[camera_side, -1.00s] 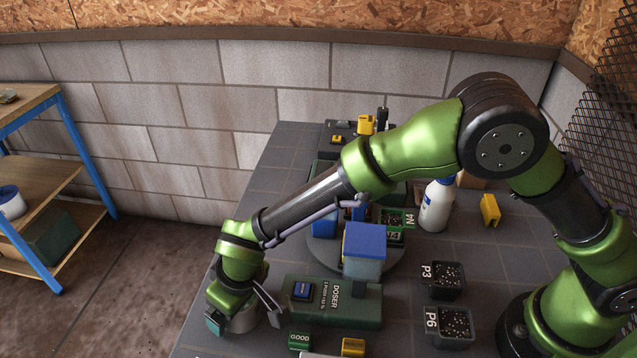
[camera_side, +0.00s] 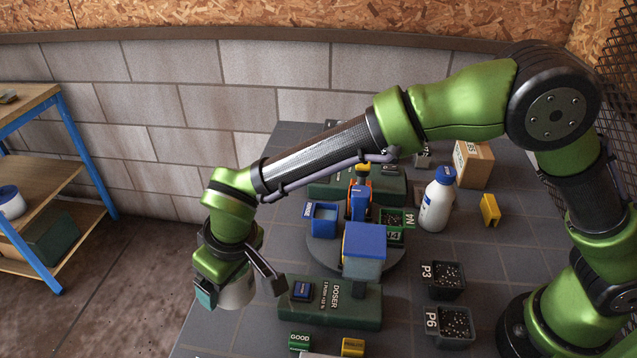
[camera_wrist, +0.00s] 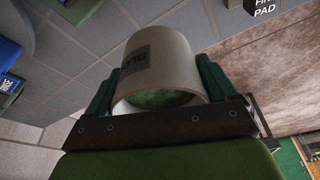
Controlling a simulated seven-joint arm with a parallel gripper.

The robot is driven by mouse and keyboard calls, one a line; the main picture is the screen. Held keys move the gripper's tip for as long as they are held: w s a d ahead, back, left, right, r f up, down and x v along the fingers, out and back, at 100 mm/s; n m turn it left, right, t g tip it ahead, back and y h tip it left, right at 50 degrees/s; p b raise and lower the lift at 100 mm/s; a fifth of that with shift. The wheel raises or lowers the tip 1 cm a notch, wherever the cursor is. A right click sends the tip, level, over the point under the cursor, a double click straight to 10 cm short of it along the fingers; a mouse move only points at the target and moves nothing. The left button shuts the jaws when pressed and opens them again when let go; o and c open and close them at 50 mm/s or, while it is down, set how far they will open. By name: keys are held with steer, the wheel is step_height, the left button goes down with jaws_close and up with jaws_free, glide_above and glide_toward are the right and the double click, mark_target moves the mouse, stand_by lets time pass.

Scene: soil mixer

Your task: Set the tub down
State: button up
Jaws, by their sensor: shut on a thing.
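The tub (camera_wrist: 160,62) is pale grey, with a dark label reading "BL" in part and green showing at its mouth. In the wrist view it sits between the two green fingers of my gripper (camera_wrist: 156,80), which is shut on it. In the side view the tub (camera_side: 238,291) shows under my gripper (camera_side: 226,288), at the left of the table and left of the doser. The tub looks tilted in the wrist view. Whether its base touches the table is hidden.
The green doser (camera_side: 345,307) with a blue button stands right of the tub. Behind it a round turntable (camera_side: 392,262) carries a blue bin (camera_side: 322,220) and an N4 tray. A white bottle (camera_side: 437,203) stands farther right. A label ending in "PAD" (camera_wrist: 262,8) shows in the wrist view.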

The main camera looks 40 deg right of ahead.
steer(key=shift+w+d+r, duration=0.65)
steer(key=shift+d+r, duration=0.05)
steer(key=shift+r, duration=0.1)
steer(key=w+d+m, duration=0.3)
steer(key=w+d, duration=1.1)
steer(key=d, duration=0.1)
glide_toward(267, 223)
steer(key=shift+n+h, duration=0.3)
steer(key=shift+n, duration=0.1)
steer(key=x, duration=0.6)
steer(key=shift+a+r, duration=0.1)
steer(key=shift+a, duration=0.2)
